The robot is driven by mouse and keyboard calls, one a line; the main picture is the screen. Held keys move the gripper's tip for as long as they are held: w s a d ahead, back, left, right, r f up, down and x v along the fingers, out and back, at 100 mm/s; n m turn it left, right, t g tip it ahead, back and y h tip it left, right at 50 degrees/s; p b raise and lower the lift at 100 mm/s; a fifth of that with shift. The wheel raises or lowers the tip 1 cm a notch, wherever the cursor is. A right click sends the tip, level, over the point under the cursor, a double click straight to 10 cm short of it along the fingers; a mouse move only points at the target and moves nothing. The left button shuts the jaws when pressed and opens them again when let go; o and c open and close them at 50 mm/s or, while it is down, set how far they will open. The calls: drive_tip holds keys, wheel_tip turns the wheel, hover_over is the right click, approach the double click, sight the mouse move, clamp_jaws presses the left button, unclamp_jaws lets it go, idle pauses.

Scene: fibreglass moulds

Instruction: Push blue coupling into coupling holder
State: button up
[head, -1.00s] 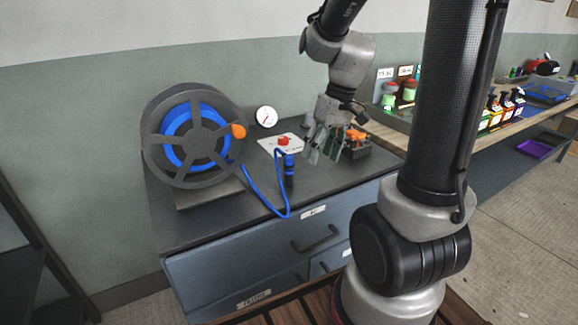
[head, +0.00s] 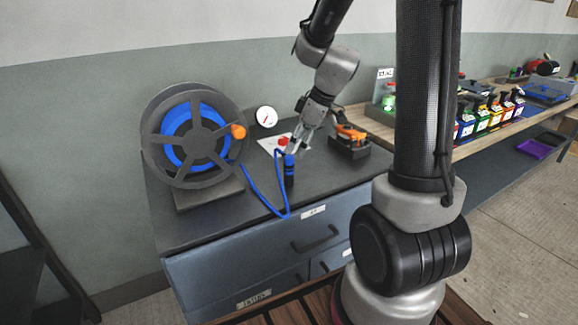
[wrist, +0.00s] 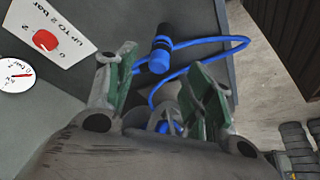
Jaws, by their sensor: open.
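The blue coupling (head: 289,161) stands upright on the cabinet top at the end of a blue hose, with a dark band around it. It also shows in the wrist view (wrist: 160,61), beyond and between the fingertips. My gripper (head: 298,147) is just above and behind the coupling in the head view. Its green-padded fingers are spread in the wrist view (wrist: 160,80), and nothing is clearly held. Whether a finger touches the coupling, I cannot tell. A separate coupling holder cannot be made out; the coupling's lower end is dark.
A hose reel (head: 194,135) stands at left, its blue hose (head: 268,205) looping near the front edge. A white plate with a red knob (wrist: 45,40) and a round gauge (head: 266,117) are behind. An orange tool on a dark block (head: 350,142) stands at right.

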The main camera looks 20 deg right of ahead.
sight(291, 156)
drive_tip(key=shift+x, duration=0.95)
drive_tip(key=shift+x, duration=2.65)
drive_tip(key=c, duration=1.1)
wheel_tip(291, 156, up, 10)
drive_tip(key=shift+r, duration=0.1)
